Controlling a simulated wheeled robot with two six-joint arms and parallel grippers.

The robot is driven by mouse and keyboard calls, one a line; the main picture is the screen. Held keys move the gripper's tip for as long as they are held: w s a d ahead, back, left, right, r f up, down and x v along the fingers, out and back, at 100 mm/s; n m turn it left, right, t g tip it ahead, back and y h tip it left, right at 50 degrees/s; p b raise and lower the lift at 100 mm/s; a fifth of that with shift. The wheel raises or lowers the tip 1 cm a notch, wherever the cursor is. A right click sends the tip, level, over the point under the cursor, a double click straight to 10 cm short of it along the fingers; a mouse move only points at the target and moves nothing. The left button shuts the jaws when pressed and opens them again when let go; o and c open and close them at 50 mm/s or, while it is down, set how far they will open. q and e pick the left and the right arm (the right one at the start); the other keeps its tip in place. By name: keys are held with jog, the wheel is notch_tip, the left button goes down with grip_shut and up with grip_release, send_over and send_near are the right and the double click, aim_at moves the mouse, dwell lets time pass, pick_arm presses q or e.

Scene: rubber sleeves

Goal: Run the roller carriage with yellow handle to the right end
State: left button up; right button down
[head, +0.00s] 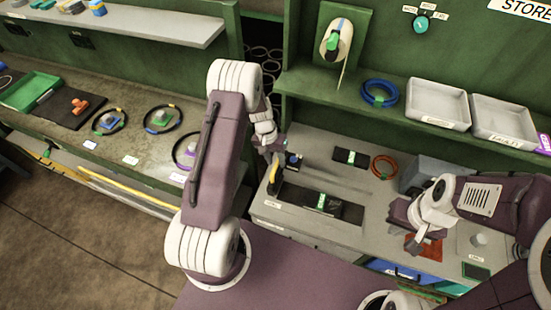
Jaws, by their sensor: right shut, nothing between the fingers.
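A yellow upright piece (274,188), which looks like the roller carriage's handle, stands at the left end of a dark strip (345,210) on the grey bench. The carriage body under it is small and hard to make out. A green label lies on the strip, to the right of the handle. My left gripper (278,152) is just above and behind the yellow handle; its fingers are too small to read, and I cannot tell whether they touch it. My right gripper (424,246) is shut and empty, low over the right part of the bench, well apart from the handle.
A small dark and blue item (293,161) is beside my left gripper. A black pad (350,157) and a red ring (384,166) lie behind the strip. Grey trays (438,104) and a blue coil (379,94) sit on the shelf above. An orange-red patch lies by my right gripper.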

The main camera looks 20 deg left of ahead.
pick_arm(q)
jog(key=shift+d, duration=0.1)
grip_shut()
jog(key=shift+r, duration=0.1)
dwell(1.1)
